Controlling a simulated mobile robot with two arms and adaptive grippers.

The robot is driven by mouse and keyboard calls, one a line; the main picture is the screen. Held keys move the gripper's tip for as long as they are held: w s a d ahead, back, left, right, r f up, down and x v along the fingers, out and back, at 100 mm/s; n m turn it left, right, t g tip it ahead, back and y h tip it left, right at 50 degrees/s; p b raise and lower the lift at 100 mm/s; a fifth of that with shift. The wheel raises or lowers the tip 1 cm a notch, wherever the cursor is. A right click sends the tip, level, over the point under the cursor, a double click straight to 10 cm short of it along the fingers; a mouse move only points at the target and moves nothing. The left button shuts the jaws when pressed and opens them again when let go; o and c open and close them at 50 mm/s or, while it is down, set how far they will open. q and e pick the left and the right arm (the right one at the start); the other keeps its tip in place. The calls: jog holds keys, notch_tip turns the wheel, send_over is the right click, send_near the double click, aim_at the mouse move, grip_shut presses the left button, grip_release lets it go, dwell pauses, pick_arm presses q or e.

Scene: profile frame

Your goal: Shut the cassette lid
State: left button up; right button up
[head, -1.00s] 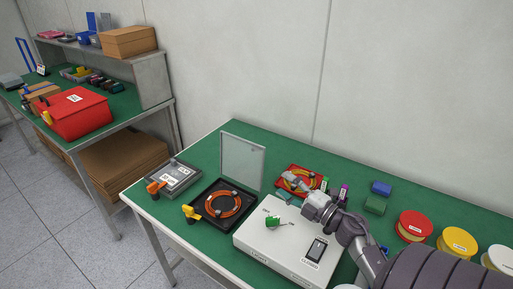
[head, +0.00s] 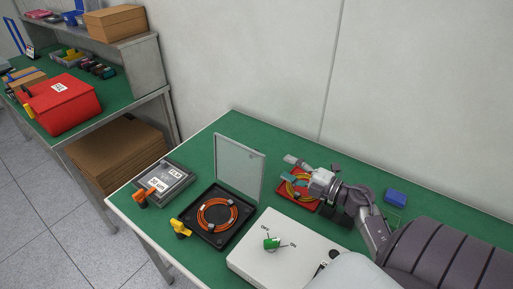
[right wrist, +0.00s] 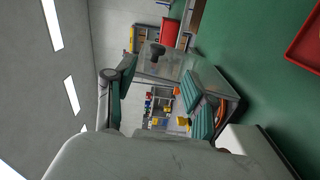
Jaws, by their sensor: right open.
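The cassette (head: 191,222) is a black square tray with an orange coil inside, on the green table in the head view. Its clear lid (head: 240,170) stands open, upright along the tray's back right edge. My right gripper (head: 290,169) is open and empty, to the right of the lid and apart from it, above a red tray. In the right wrist view its teal finger pads (right wrist: 162,88) stand apart, with the clear lid (right wrist: 172,66) seen beyond and between them. My left gripper is not in view.
A grey case (head: 172,186) with an orange clamp lies left of the cassette. A white box (head: 290,255) with a green knob stands in front right. The red tray (head: 283,197) holds a yellow coil. A blue block (head: 396,197) lies farther right. Bare table shows behind the lid.

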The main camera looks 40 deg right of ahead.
aim_at(255, 153)
jog(key=p+x, duration=0.2)
jog(key=x, duration=0.9)
jog(key=shift+a+r, duration=0.2)
jog(key=shift+a, duration=0.05)
jog(key=shift+w+a+p, duration=0.25)
jog(key=shift+w+p, duration=0.1)
jog(key=shift+w, duration=0.2)
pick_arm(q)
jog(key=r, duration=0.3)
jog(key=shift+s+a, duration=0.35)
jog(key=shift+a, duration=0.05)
pick_arm(e)
jog(key=shift+f, duration=0.1)
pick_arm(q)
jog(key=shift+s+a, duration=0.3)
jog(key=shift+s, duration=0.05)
pick_arm(e)
grip_shut()
